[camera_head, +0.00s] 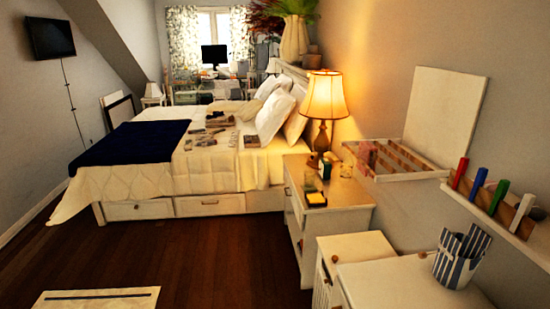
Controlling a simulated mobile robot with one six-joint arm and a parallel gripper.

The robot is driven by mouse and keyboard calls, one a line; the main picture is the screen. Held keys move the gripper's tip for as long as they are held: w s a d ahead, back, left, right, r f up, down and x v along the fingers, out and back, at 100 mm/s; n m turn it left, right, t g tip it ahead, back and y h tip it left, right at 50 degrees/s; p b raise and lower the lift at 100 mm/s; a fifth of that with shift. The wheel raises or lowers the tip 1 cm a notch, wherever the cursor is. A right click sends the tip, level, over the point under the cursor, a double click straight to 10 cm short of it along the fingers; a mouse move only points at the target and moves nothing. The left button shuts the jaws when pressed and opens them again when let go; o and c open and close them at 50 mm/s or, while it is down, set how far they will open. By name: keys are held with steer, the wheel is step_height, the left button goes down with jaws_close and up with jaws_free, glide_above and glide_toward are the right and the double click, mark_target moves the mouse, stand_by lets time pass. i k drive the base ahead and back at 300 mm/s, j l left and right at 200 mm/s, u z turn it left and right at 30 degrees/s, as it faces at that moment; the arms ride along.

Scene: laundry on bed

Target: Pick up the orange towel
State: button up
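I cannot make out an orange towel in the head view. The bed (205,180) stands mid-left with cream bedding, white pillows (273,115) and a dark blue blanket (135,141) across its left end. Several small items (212,134) lie on the bedding, and a tan cloth-like thing (248,110) lies near the pillows; they are too small to tell apart. My gripper is not in view.
A nightstand (338,222) with a lit lamp (325,95) stands right of the bed. White cabinets (405,285), a striped holder (459,258) and a wall shelf (500,215) fill the near right. Dark wooden floor (215,255) is clear before the bed; a pale rug (97,299) lies near left.

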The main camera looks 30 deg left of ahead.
mark_target(366, 148)
steer(key=u, duration=0.45)
steer(key=k+z, duration=0.45)
steer(key=k+l+z, duration=0.2)
steer(key=z, duration=0.25)
steer(key=k+l+z, duration=0.25)
steer(key=z, duration=0.2)
steer(key=k+l+z, duration=0.3)
steer(key=z, duration=0.2)
steer(key=l+u, duration=0.1)
steer(key=u, duration=1.75)
steer(key=i+j+u, duration=0.3)
steer(key=i, duration=0.15)
steer(key=i+u, duration=0.3)
steer(key=i, duration=0.2)
steer(key=i+z, duration=0.2)
steer(key=i, duration=0.35)
steer(key=i+j+z, duration=0.15)
steer(key=i, duration=0.4)
steer(key=i+j+z, duration=0.2)
steer(key=i, duration=0.3)
steer(key=i+j+z, duration=0.15)
steer(key=i+j, duration=0.25)
steer(key=i, duration=0.15)
